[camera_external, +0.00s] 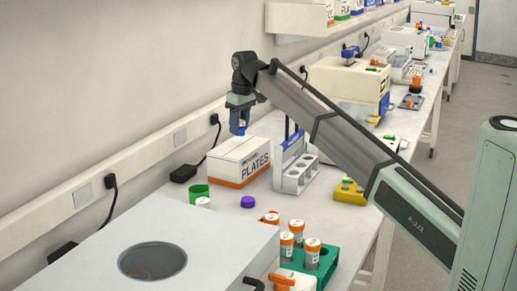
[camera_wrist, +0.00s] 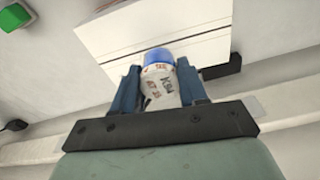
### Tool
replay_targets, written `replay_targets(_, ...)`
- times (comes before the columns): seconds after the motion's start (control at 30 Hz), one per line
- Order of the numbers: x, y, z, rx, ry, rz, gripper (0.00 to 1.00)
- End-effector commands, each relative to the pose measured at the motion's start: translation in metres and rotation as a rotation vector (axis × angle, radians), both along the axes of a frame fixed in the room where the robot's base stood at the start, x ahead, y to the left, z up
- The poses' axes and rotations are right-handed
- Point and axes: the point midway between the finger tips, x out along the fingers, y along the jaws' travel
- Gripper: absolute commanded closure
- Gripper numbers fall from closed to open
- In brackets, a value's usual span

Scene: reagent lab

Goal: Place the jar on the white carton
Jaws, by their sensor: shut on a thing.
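My gripper (camera_external: 240,115) is shut on a jar. In the wrist view the jar (camera_wrist: 160,85) is white with dark lettering and a blue cap, held between the two blue-grey fingers (camera_wrist: 158,88). The white carton (camera_external: 238,160) has an orange stripe and the word PLATES on its side, and stands on the bench near the wall. In the external view my gripper hangs above the carton's top, with a visible gap. In the wrist view the carton (camera_wrist: 125,35) lies beyond the jar's cap. In the external view the jar is mostly hidden by my fingers.
A white rack (camera_external: 297,175) with a blue top stands right beside the carton. Several orange-capped jars (camera_external: 312,251) stand in and near a green holder. A large white box (camera_external: 200,245) fills the near bench.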

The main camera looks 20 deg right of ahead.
Motion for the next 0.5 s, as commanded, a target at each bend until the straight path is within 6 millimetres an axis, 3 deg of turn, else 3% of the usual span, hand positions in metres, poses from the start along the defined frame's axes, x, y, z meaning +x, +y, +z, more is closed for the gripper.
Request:
replay_targets(0.27,-0.001,0.0,-0.031,-0.001,0.001,0.0,0.88)
replay_targets(0.5,0.0,0.0,-0.033,0.0,0.0,0.0,0.88)
